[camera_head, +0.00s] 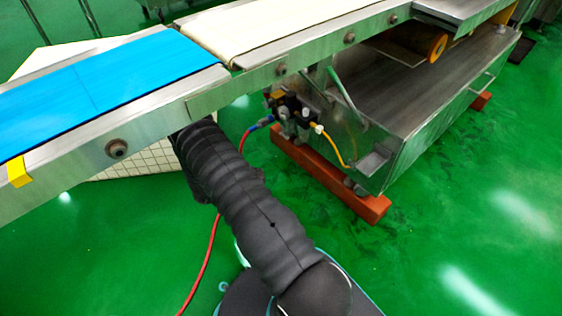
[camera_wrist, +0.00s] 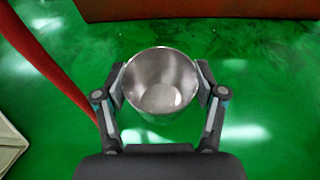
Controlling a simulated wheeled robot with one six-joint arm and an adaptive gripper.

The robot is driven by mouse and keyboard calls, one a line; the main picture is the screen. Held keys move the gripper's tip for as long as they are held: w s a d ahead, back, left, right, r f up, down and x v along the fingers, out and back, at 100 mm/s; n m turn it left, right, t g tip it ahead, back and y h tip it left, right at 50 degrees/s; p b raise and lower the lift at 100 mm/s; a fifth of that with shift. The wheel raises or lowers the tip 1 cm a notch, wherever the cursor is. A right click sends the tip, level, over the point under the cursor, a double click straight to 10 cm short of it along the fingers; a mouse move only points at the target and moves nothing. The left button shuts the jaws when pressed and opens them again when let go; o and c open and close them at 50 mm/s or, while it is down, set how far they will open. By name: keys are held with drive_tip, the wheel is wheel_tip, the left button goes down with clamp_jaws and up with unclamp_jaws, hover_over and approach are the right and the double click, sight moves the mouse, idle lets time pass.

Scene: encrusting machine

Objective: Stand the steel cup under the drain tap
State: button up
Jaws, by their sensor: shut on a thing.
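The steel cup (camera_wrist: 162,72) shows in the wrist view as a round, shiny, open-topped vessel, seen from above into its empty inside. My gripper (camera_wrist: 160,84) is shut on it, one finger on each side of its wall. The green floor shows around the cup; I cannot tell its height above the floor. In the head view the cup and my gripper are hidden beyond my arm and the conveyor. A cluster of valves and fittings (camera_head: 290,112) sits on the machine's near end; I cannot tell which part is the drain tap.
A red hose (camera_head: 212,240) crosses the floor and shows left of the cup in the wrist view (camera_wrist: 45,52). A red-brown beam (camera_head: 335,182) lies under the steel machine (camera_head: 400,150). The blue conveyor belt (camera_head: 95,82) runs above my arm. Green floor is clear at right.

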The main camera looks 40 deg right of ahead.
drive_tip(key=shift+d+r+b+x, duration=0.25)
drive_tip(key=shift+r+x, duration=0.25)
drive_tip(key=shift+x, duration=2.4)
drive_tip(key=shift+d+r+b+x, duration=0.15)
drive_tip(key=shift+r+b+x, duration=0.3)
drive_tip(key=shift+x, duration=2.45)
drive_tip(key=shift+d+r+b+x, duration=0.2)
drive_tip(key=shift+r+x, duration=0.35)
drive_tip(key=shift+x, duration=2.35)
drive_tip(key=shift+f, duration=0.15)
drive_tip(key=o, duration=1.2)
drive_tip(key=shift+a+r, duration=0.1)
drive_tip(key=shift+r, duration=0.1)
drive_tip(key=p+v, duration=0.1)
drive_tip(key=v, duration=1)
drive_tip(key=shift+a+r, duration=0.25)
drive_tip(key=shift+a, duration=0.1)
